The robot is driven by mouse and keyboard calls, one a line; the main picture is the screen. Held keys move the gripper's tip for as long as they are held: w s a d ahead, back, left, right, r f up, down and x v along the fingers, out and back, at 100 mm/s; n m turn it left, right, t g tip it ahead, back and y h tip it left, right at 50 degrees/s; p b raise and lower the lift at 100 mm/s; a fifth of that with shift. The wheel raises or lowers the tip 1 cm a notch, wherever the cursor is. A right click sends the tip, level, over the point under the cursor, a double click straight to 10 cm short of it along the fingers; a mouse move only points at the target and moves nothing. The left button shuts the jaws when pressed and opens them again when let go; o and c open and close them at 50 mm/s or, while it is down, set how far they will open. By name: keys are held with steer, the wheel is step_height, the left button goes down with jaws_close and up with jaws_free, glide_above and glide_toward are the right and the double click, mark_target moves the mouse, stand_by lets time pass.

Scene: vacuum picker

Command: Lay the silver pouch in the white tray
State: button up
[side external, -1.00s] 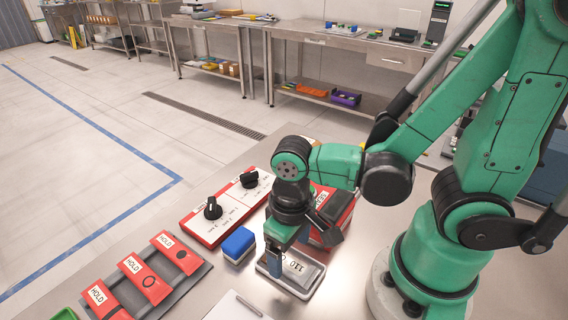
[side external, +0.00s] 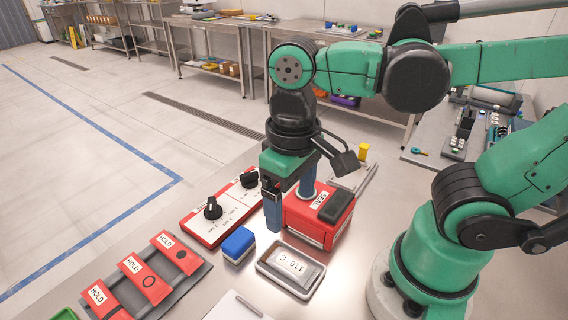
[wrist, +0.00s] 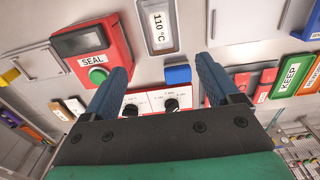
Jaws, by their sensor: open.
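The pale rim also shows at the top of the wrist view (wrist: 144,45). My gripper (side external: 290,208) is open and empty, pointing down above the table, behind the tray and beside the SEAL box. In the wrist view its two blue fingers (wrist: 162,66) stand wide apart with nothing between them.
The red SEAL box (side external: 318,223) stands close behind the gripper. A blue block (side external: 238,244) is left of the tray, with a red-edged knob panel (side external: 212,232) behind it. A rack of red HOLD cards (side external: 146,280) is at left. A white board (side external: 236,305) lies in front.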

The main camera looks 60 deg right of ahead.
steer(key=w+d+t, duration=0.6)
steer(key=w+t, duration=0.1)
steer(key=shift+w+d, duration=0.2)
steer(key=shift+d, duration=0.05)
stand_by(0.8)
